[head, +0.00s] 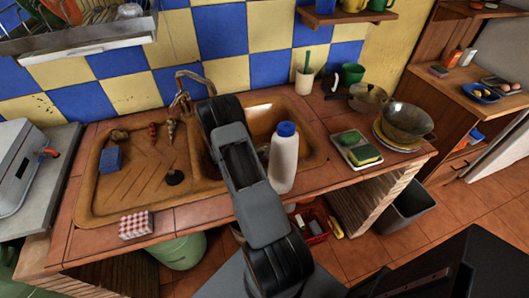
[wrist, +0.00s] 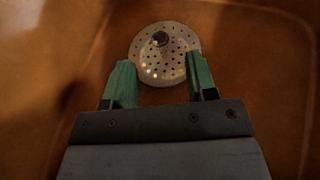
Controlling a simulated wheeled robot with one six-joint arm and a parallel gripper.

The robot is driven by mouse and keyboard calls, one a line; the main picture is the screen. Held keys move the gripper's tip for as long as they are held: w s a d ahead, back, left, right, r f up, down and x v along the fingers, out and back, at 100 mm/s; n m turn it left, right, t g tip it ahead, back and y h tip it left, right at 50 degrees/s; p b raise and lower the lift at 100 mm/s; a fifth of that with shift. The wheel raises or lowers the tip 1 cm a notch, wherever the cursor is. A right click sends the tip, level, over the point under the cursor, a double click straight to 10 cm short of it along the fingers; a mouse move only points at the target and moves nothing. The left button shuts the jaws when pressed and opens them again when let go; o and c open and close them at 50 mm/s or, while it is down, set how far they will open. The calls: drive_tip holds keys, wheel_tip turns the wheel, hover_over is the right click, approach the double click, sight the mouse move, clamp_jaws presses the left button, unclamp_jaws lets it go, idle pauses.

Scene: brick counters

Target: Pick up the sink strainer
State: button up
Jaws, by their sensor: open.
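The sink strainer (wrist: 165,58) is a round, pale metal disc with many small holes and a dark knob near its top. In the wrist view it lies on the brown basin surface, just beyond and partly between my fingertips. My gripper (wrist: 160,78) is open, with one green finger at the strainer's left edge and one at its right edge. I cannot tell whether the fingers touch it. In the head view my arm reaches over the brown sink (head: 262,113), and the arm hides my gripper and the strainer.
A white bottle with a blue cap (head: 284,160) stands close right of my arm. The faucet (head: 184,92) rises behind the sink. A black plunger-like item (head: 175,177) and blue sponge (head: 111,160) sit on the drainboard. A sponge tray (head: 358,149) and pans (head: 405,122) stand at right.

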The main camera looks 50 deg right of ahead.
sight(265, 146)
drive_tip(key=shift+p+x, duration=0.45)
drive_tip(key=shift+x, duration=2.55)
drive_tip(key=shift+c, duration=0.3)
clamp_jaws()
